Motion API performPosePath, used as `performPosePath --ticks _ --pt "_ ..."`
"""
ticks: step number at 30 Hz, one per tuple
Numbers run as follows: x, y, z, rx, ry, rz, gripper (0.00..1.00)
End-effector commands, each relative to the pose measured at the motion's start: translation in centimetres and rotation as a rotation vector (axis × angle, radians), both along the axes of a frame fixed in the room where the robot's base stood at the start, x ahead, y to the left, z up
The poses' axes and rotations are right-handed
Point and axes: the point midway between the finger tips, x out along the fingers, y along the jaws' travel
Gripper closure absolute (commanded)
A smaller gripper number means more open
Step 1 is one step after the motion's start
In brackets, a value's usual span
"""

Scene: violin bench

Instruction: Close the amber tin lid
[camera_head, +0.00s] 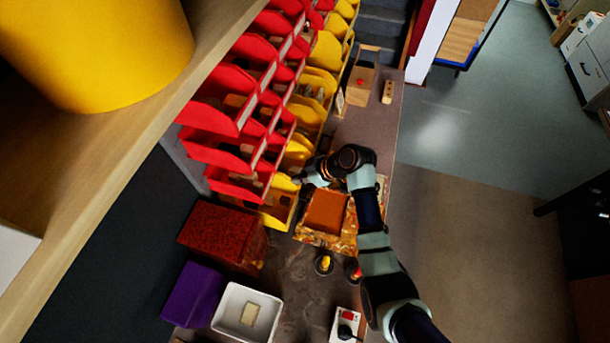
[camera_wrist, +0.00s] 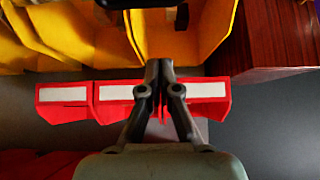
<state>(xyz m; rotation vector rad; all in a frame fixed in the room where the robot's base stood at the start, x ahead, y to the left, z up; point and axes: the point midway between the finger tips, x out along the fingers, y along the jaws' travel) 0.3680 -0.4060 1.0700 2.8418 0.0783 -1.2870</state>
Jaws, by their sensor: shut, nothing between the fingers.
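An amber, marbled piece (camera_head: 345,240) with a plain orange-brown block or panel (camera_head: 325,212) in its middle lies on the bench. It looks like the amber tin, but I cannot tell tin from lid or how far the lid stands open. My gripper (camera_head: 299,180) is just beyond it, towards the bins, with my wrist above its far edge. In the wrist view my gripper (camera_wrist: 159,65) is shut and empty, its fingertips in front of red and yellow bins. The amber tin is not clearly visible in the wrist view.
Red bins (camera_head: 225,147) and yellow bins (camera_head: 325,50) line the bench's left side, close to my gripper. A red-brown box (camera_head: 222,235), a purple box (camera_head: 193,293) and a white tray (camera_head: 228,322) stand nearer. Small yellow-topped (camera_head: 324,264) and red-topped items stand beside the amber piece.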

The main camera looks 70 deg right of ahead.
Motion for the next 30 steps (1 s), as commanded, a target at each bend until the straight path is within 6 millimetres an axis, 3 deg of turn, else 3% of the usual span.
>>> performPosePath --ticks 7,15,30 --pt "3.6 0.3 -4.2 0.001 0.003 0.001 1.0" --pt "0.2 0.0 -5.3 -0.001 0.001 -0.002 1.0" --pt "-0.1 0.1 -5.6 -0.001 -0.005 0.003 1.0"
